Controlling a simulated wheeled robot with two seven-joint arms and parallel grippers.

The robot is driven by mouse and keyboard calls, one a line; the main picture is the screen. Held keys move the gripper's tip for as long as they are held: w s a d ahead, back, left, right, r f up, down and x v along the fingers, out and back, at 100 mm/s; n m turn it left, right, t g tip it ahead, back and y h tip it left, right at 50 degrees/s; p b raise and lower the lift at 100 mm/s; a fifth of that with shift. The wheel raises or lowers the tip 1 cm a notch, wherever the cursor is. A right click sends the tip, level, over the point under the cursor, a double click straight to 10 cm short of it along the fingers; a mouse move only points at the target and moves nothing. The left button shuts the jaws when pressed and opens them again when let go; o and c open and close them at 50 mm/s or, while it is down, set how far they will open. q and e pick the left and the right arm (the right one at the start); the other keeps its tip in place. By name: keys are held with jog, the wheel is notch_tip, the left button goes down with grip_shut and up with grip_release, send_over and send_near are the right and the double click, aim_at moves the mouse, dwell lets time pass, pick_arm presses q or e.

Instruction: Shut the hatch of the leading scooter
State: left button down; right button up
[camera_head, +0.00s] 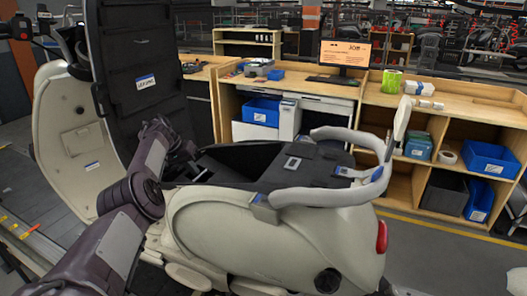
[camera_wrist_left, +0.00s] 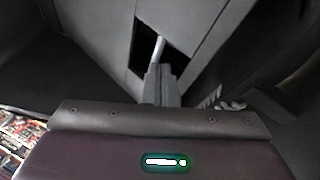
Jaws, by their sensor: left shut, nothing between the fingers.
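The cream scooter (camera_head: 270,233) fills the middle of the head view, with its dark storage opening (camera_head: 238,157) uncovered. The hatch (camera_head: 140,75), a tall black panel with a small white label, stands raised at the left end of that opening. My left arm comes up from the lower left, and my left gripper (camera_head: 184,150) is beside the hatch's lower right part. Its fingers are partly hidden by the wrist. In the left wrist view the shut, empty fingers (camera_wrist_left: 160,72) point at dark grey panels. I cannot tell whether they touch. My right gripper is not in view.
Grey handrails (camera_head: 335,193) curve around the scooter's rear. Behind stands a wooden workbench (camera_head: 330,88) with a monitor (camera_head: 345,55) and blue bins (camera_head: 490,160). A cream front shield (camera_head: 75,140) stands at the left. The air above the opening looks clear.

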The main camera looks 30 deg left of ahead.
pick_arm(q)
jog(key=shift+a+f+b, duration=0.2)
jog(key=shift+f, duration=0.3)
jog(key=shift+a+f+b, duration=0.15)
jog(key=shift+f+b, duration=0.05)
jog(key=shift+f, duration=0.3)
notch_tip(320, 180, up, 20)
jog(key=p, duration=0.1)
